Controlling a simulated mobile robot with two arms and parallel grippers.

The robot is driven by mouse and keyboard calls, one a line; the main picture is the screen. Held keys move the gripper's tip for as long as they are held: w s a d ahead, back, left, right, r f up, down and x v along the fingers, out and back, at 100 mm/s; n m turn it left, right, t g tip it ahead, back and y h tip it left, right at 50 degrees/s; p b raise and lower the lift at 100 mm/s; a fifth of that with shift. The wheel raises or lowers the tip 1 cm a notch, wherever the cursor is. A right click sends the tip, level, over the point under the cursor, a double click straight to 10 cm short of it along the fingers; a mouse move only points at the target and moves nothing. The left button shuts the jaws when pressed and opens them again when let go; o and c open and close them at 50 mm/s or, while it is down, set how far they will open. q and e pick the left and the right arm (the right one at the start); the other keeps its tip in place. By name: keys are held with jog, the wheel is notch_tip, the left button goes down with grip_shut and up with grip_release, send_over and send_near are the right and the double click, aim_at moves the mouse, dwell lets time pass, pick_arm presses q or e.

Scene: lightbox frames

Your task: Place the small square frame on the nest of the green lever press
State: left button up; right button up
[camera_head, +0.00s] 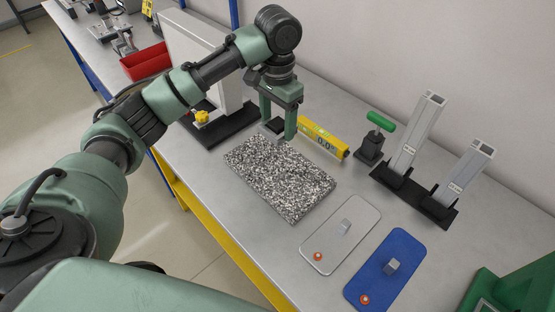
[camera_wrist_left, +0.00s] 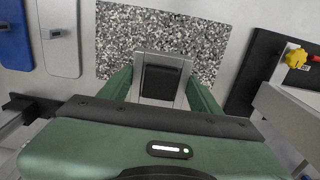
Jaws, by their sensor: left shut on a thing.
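My left gripper (camera_head: 278,132) is shut on a small grey square piece with a dark middle, which I take for the small square frame (camera_wrist_left: 165,80). The fingers hide its sides, and it is over the back edge of the speckled granite plate (camera_head: 280,180). I cannot tell whether it touches the plate. My right gripper is not in view.
A yellow level (camera_head: 323,138) lies between gripper and press. Two upright square tubes (camera_head: 417,133) stand on a black base right of the press. A grey plate (camera_head: 341,234) and a blue plate (camera_head: 385,270) lie in front. A yellow-knobbed stand (camera_head: 202,118) is at left.

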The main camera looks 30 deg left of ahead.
aim_at(278, 168)
pick_arm(q)
notch_tip(278, 168, down, 14)
jog(key=shift+f+p, duration=0.1)
jog(key=shift+p, duration=0.9)
jog(key=o, duration=1.2)
jog(key=shift+c, duration=0.2)
jog(key=o, duration=0.4)
jog(key=shift+c, duration=0.2)
